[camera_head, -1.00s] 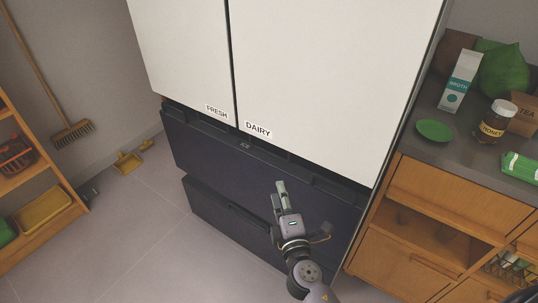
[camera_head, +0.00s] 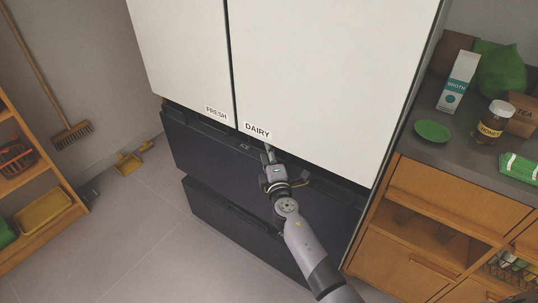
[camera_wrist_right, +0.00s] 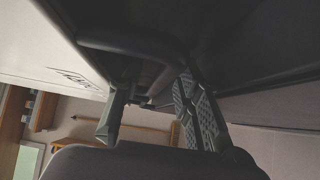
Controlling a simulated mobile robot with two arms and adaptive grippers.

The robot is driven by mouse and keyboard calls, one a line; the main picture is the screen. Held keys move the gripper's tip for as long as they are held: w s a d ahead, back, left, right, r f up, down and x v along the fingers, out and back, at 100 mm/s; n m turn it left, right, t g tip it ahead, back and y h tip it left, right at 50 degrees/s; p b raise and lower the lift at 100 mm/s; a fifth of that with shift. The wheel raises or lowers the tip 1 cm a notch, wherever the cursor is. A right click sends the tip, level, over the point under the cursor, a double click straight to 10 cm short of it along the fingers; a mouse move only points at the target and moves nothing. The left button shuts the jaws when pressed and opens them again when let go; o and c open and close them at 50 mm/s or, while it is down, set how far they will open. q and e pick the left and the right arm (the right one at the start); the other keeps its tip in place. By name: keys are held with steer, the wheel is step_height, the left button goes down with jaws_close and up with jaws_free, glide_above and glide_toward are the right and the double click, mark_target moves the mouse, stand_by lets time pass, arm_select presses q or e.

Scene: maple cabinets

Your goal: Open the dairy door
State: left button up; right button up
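The dairy door (camera_head: 320,75) is the wide white upper right door of the fridge, with a DAIRY label (camera_head: 257,130) at its lower left corner. It looks shut, level with the FRESH door (camera_head: 185,55). My right gripper (camera_head: 270,155) is at the dairy door's bottom edge, just below the label, its fingertips partly hidden at the dark gap under the door. In the right wrist view its two fingers (camera_wrist_right: 150,108) stand apart with no object seen between them; contact with the door cannot be told. My left gripper is not in view.
Dark drawers (camera_head: 215,150) lie below the doors. A wooden counter unit (camera_head: 450,195) stands close on the right, holding a broth carton (camera_head: 457,82), honey jar (camera_head: 494,122) and green plate (camera_head: 432,131). Floor at the left front (camera_head: 150,240) is clear.

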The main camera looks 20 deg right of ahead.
steer(key=shift+c, duration=0.4)
jaws_close()
stand_by(0.6)
